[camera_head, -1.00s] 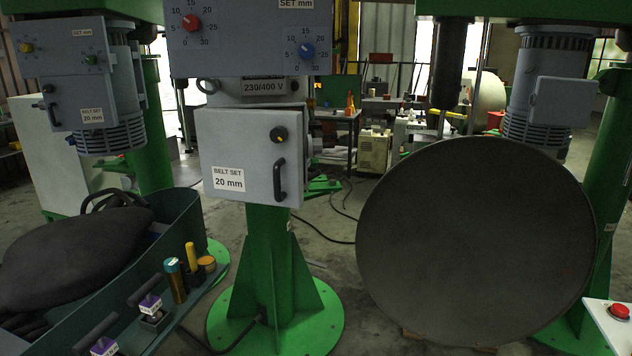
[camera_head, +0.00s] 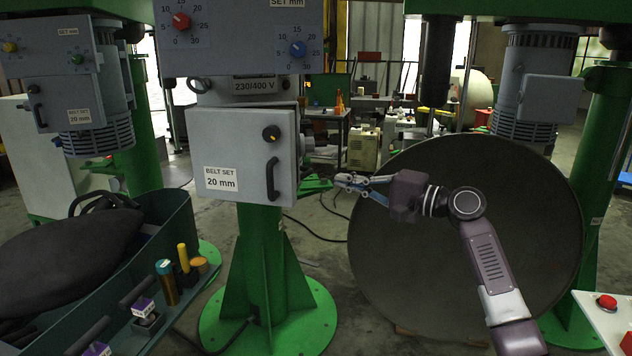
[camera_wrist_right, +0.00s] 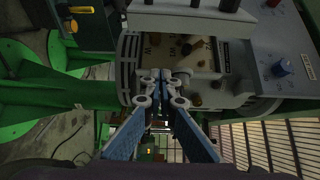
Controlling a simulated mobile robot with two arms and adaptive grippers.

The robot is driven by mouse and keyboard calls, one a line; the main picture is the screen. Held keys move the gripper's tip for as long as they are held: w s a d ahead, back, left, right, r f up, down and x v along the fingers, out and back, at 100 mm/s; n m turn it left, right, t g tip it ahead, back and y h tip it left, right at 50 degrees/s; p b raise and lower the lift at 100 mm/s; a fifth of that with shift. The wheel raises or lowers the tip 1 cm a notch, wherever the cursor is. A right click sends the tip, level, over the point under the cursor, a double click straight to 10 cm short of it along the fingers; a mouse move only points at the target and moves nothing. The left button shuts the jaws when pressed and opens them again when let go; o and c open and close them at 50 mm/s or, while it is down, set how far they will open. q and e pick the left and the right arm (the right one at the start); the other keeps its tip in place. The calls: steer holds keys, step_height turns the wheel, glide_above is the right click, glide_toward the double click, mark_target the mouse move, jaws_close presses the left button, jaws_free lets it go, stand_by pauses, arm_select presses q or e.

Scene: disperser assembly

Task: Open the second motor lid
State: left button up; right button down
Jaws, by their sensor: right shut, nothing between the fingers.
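My left gripper is not in view.
A large grey disc (camera_head: 430,260) stands behind my right arm. A left machine has a similar box (camera_head: 70,103). A green-grey cart (camera_head: 180,225) with a dark bag and small tools is at lower left. A red button (camera_head: 607,301) is at lower right.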

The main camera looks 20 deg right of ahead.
steer(key=p+x, duration=0.4)
steer(key=x, duration=0.6)
steer(key=s+a+p, duration=0.1)
steer(key=s+a, duration=0.1)
steer(key=s, duration=0.1)
steer(key=shift+s+a+f+p, duration=0.1)
steer(key=shift+s+p, duration=0.1)
steer(key=shift+p, duration=0.2)
